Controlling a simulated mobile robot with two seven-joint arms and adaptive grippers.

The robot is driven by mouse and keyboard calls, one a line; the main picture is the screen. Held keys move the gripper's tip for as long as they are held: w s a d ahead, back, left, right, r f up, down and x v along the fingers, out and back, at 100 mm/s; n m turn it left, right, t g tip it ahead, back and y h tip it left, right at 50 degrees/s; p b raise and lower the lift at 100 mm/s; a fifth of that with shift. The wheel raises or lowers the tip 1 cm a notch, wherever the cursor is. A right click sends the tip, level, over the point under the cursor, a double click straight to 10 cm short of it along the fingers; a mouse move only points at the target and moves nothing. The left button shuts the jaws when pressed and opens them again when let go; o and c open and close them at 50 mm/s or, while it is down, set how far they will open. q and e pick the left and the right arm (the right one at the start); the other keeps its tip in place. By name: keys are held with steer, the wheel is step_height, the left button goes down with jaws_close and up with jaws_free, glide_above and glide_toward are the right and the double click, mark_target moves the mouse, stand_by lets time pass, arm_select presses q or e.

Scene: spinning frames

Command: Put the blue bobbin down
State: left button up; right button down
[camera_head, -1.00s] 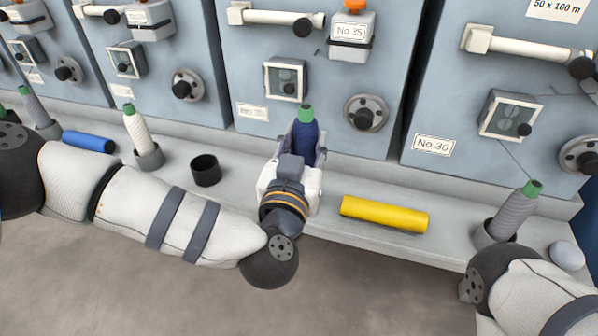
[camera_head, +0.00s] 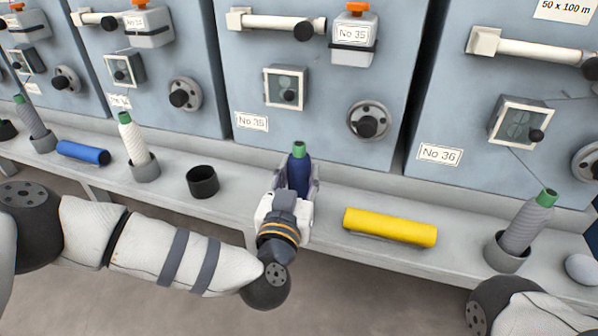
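The blue bobbin (camera_head: 299,172) has a dark blue body and a green top. It stands upright between the fingers of my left gripper (camera_head: 298,184), in front of the machine marked No 35. The fingers lie along both sides of the bobbin and appear closed on it. The gripper hides its lower end, so I cannot tell whether it touches the shelf (camera_head: 335,195). My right arm shows at the lower right corner, but its gripper is out of the picture.
An empty black cup (camera_head: 203,182) stands left of my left gripper. A yellow roll (camera_head: 390,227) lies to the right. A white bobbin (camera_head: 133,138), a grey bobbin (camera_head: 526,222) and another grey one (camera_head: 32,119) stand in cups. A blue roll (camera_head: 83,152) lies far left.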

arm_select(q)
steer(key=o, duration=0.3)
steer(key=shift+r, duration=0.3)
steer(key=p+v, duration=0.3)
steer(key=v, duration=0.9)
